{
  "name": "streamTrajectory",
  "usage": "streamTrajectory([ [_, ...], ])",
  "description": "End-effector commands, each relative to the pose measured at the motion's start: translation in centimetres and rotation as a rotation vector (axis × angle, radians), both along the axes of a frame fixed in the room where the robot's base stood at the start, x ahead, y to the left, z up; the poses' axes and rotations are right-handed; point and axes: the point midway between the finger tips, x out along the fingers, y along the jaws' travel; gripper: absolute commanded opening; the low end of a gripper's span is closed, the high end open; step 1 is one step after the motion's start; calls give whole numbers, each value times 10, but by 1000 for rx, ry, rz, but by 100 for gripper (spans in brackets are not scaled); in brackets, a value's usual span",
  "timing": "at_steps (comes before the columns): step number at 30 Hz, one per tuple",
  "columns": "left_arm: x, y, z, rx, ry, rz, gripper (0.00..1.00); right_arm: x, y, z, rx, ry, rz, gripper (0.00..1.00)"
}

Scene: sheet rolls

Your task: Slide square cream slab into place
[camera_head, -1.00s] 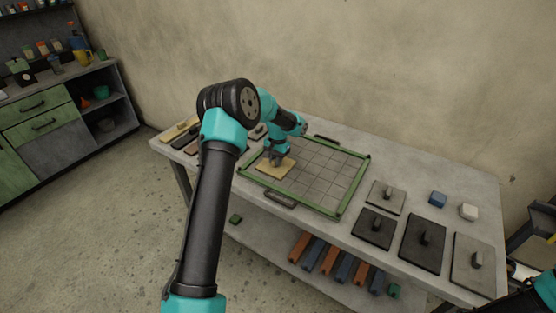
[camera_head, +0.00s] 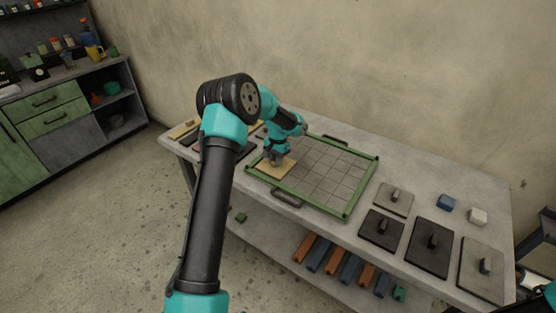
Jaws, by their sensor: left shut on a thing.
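The square cream slab (camera_head: 281,172) lies in the near left corner of the green-framed grid tray (camera_head: 345,216). My left gripper (camera_head: 274,161) is over the slab and shut on its handle, which the fingers mostly hide. The slab looks flat, close along the tray's left and front edges; I cannot tell if it touches the frame. The rest of the tray's grid is bare. My right gripper is not in view; only a bit of my right arm shows at the lower right edge.
Grey and black handled slabs (camera_head: 429,250) lie right of the tray, with a blue block (camera_head: 446,203) and a white block (camera_head: 478,216) behind. More slabs (camera_head: 184,129) lie at the table's left end, partly behind my arm. Several coloured bars (camera_head: 350,268) lie on the lower shelf.

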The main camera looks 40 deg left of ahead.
Motion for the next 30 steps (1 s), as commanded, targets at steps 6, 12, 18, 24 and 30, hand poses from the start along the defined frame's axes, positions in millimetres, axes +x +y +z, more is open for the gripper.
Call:
streamTrajectory([
  [6, -5, 6, 0, 0, 1, 0, 0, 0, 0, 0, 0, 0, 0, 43],
  [12, -10, 10, 1, 0, 1, 0, 0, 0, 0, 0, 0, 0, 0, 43],
  [18, -12, 13, 1, 1, 0, -1, 0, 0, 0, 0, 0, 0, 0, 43],
  [24, -13, 13, 1, 1, 2, -1, 0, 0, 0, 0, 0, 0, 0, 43],
  [30, -13, 13, 0, 1, 1, 0, 38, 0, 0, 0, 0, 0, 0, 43],
])
